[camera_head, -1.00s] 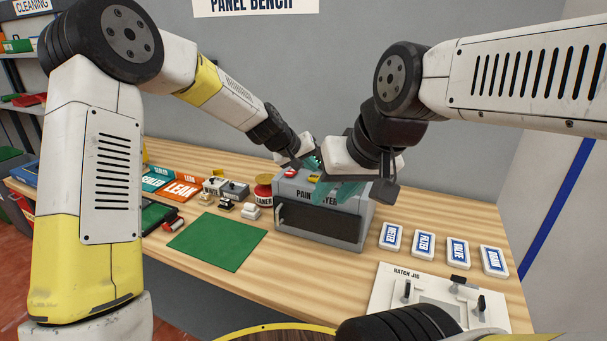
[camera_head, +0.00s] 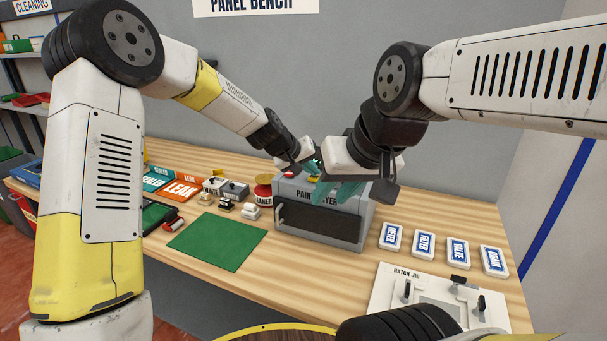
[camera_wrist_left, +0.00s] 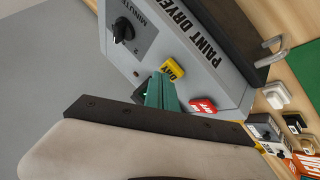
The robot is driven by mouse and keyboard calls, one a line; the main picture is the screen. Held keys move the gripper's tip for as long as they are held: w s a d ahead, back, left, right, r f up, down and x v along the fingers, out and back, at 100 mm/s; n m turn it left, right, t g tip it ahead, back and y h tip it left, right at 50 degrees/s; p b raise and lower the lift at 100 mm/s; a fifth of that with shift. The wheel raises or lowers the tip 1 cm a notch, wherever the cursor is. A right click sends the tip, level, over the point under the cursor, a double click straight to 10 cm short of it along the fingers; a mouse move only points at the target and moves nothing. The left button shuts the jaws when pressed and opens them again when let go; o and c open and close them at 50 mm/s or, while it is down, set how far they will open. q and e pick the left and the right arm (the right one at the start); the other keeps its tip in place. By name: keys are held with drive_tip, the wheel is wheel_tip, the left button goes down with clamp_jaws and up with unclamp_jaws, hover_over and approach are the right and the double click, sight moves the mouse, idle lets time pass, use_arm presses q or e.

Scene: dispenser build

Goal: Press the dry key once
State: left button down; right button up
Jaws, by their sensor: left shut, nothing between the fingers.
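The grey paint dryer (camera_head: 345,225) stands on the bench, its dark window facing forward. On its top are the yellow dry key (camera_wrist_left: 173,70) and a red key (camera_wrist_left: 204,106), with a black dial (camera_wrist_left: 122,30) further off. My left gripper (camera_wrist_left: 158,88) is shut and empty, its teal fingertips close beside the yellow key; I cannot tell whether they touch it. In the head view my left gripper (camera_head: 313,166) is over the dryer's top, partly hidden. My right gripper (camera_head: 338,190) is in front of the dryer's upper edge; its finger gap is unclear.
A green mat (camera_head: 217,242) lies left of the dryer. A red-topped cleaner tin (camera_head: 264,193) and small parts stand beside it. Several labelled blocks (camera_head: 425,243) and the hatch jig (camera_head: 388,302) are at right. My right wrist crowds the space above the dryer.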

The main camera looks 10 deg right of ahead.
sight(312, 178)
use_arm(q)
drive_tip(key=shift+f, duration=0.3)
drive_tip(key=shift+r, duration=0.2)
idle(0.3)
drive_tip(key=shift+r, duration=0.7)
drive_tip(key=shift+r, duration=2.55)
